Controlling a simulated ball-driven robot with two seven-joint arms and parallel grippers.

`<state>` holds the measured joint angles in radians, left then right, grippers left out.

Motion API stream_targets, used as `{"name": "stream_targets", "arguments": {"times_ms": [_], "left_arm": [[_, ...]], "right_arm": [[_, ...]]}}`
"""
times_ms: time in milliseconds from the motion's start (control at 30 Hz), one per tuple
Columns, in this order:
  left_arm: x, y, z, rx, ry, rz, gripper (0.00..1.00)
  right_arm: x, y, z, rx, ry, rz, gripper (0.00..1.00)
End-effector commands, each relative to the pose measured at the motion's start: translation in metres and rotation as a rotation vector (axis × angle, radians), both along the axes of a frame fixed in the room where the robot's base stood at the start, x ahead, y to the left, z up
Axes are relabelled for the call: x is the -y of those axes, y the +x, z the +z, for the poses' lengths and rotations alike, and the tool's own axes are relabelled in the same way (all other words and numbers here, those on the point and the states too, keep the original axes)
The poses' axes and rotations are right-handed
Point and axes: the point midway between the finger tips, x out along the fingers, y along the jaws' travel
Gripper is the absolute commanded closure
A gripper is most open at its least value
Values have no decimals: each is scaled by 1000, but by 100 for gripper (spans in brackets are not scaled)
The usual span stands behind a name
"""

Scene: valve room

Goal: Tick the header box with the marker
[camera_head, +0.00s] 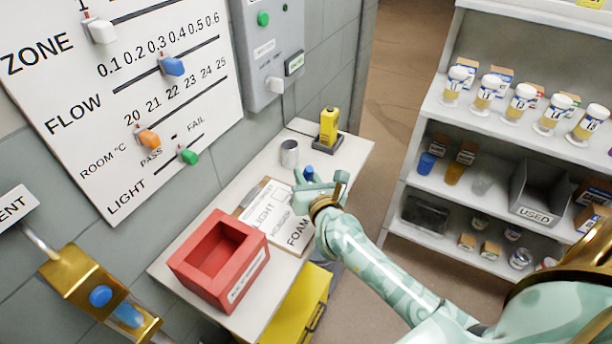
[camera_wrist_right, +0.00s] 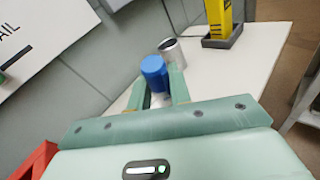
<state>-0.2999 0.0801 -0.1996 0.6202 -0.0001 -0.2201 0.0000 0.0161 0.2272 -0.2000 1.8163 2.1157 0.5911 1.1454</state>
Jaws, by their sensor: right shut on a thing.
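In the right wrist view the blue end (camera_wrist_right: 154,72) stands up between the fingertips (camera_wrist_right: 157,92); the marker's lower part is mostly hidden. The printed sheet (camera_head: 268,207) on the clipboard shows the words LIGHT and FOAM and some small print. I cannot make out the header box clearly. My left gripper is not in view.
A grey cup (camera_head: 289,153) stands just behind the marker. A yellow device (camera_head: 329,127) sits in a dark holder at the bench's far end. A red open box (camera_head: 222,262) stands at the near end. A wall panel with sliders (camera_head: 130,90) is left; shelves (camera_head: 445,120) are right.

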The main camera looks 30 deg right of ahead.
Motion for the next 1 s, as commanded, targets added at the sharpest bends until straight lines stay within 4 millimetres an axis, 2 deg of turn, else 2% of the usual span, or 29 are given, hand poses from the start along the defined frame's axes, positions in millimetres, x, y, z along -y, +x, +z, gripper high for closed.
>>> {"name": "stream_targets", "arguments": {"times_ms": [1000], "left_arm": [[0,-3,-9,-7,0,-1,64]], "right_arm": [[0,0,-11,0,0,0,100]]}}
